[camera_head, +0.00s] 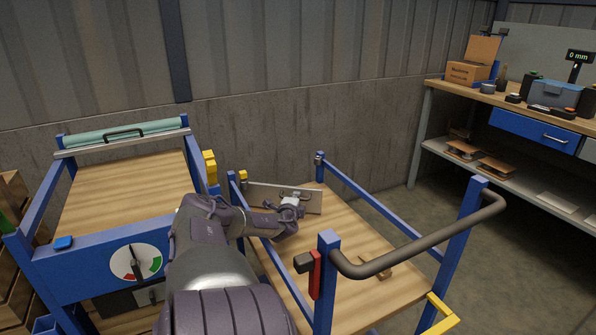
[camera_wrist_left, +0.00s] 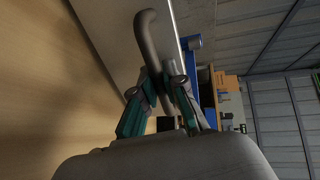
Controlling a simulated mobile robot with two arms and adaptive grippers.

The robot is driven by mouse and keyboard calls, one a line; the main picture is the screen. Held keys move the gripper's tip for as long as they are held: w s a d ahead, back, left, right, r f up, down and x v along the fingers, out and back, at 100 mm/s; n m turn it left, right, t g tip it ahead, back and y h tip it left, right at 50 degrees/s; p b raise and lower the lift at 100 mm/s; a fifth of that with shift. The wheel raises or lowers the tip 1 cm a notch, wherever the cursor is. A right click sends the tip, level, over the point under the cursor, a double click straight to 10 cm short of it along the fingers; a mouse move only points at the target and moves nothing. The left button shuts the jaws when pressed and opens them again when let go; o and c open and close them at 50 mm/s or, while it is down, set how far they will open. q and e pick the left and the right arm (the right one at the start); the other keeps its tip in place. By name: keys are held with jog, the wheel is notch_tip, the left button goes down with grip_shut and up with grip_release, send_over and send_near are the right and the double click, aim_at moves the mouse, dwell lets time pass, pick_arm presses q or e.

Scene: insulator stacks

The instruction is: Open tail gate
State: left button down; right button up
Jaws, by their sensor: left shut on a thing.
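The tail gate (camera_head: 262,195) is a plain light grey panel at the far end of the blue-framed cart, between its two far posts. It also shows as a pale board in the left wrist view (camera_wrist_left: 105,28). A dark grey bar handle (camera_wrist_left: 148,38) is on its face. My left gripper (camera_head: 298,203) reaches over the cart's side rail and is shut on this handle; its teal fingers (camera_wrist_left: 165,92) lie on both sides of the bar. The gripper hides part of the handle in the head view. I cannot tell the panel's exact tilt. My right gripper is not in view.
The cart's wooden deck (camera_head: 350,265) holds a small wooden piece (camera_head: 378,275). A curved push handle (camera_head: 420,243) stands at the near end. A blue stand with a dial (camera_head: 136,262) is at left, a workbench (camera_head: 520,112) at right. A concrete wall (camera_head: 290,125) is behind.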

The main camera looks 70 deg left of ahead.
pick_arm(q)
jog(key=shift+r, duration=0.1)
jog(key=c, duration=1.2)
grip_release()
